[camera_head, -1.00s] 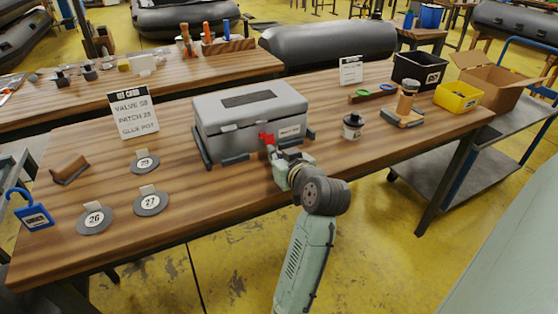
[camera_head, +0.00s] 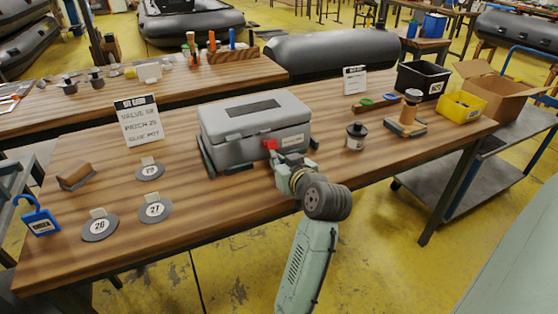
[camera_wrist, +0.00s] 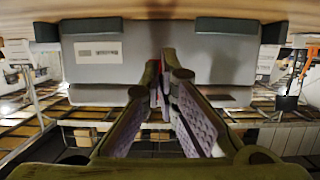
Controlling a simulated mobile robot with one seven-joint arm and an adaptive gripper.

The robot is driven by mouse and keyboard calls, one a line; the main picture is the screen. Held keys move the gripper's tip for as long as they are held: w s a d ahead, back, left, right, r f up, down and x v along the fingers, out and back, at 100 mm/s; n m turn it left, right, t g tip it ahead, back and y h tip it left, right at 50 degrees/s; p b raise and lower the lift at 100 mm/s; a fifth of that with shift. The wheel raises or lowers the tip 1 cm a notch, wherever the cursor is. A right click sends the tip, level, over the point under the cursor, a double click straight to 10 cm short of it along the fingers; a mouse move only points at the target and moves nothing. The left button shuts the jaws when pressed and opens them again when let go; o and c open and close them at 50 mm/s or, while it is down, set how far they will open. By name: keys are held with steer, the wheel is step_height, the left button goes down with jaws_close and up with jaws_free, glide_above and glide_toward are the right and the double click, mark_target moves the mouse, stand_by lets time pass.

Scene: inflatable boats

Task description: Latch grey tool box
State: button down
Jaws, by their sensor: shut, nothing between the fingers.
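The grey tool box (camera_head: 235,136) stands on the wooden workbench with its lid down. A red latch (camera_head: 270,146) sits on its front face, near the lid seam; from here I cannot tell whether it is fastened. My gripper (camera_head: 279,158) is shut and empty at the box front, its tips close to the latch and partly covering the area below it. In the wrist view the box front (camera_wrist: 100,68) fills the upper part, with a white label beside my gripper (camera_wrist: 160,60). Only a sliver of red shows between the fingers there, so contact is unclear.
On the bench (camera_head: 215,205), round numbered discs (camera_head: 155,209) and a blue padlock-shaped item (camera_head: 40,218) lie left. A small dark jar (camera_head: 356,136), a yellow bin (camera_head: 460,106) and a black bin (camera_head: 422,78) stand right. A sign (camera_head: 138,119) stands behind left.

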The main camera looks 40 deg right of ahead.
steer(key=shift+w+a+f, duration=0.2)
steer(key=shift+a+f, duration=0.05)
steer(key=shift+f, duration=0.05)
steer(key=shift+r+p+v, duration=0.25)
steer(key=shift+p+v, duration=0.55)
steer(key=shift+v, duration=1.1)
steer(key=shift+d+p+v, duration=0.1)
steer(key=shift+p+v, duration=0.3)
steer(key=shift+v, duration=0.75)
steer(key=shift+d+p+v, duration=0.15)
steer(key=shift+p+v, duration=0.2)
steer(key=shift+v, duration=0.85)
steer(key=shift+r, duration=0.1)
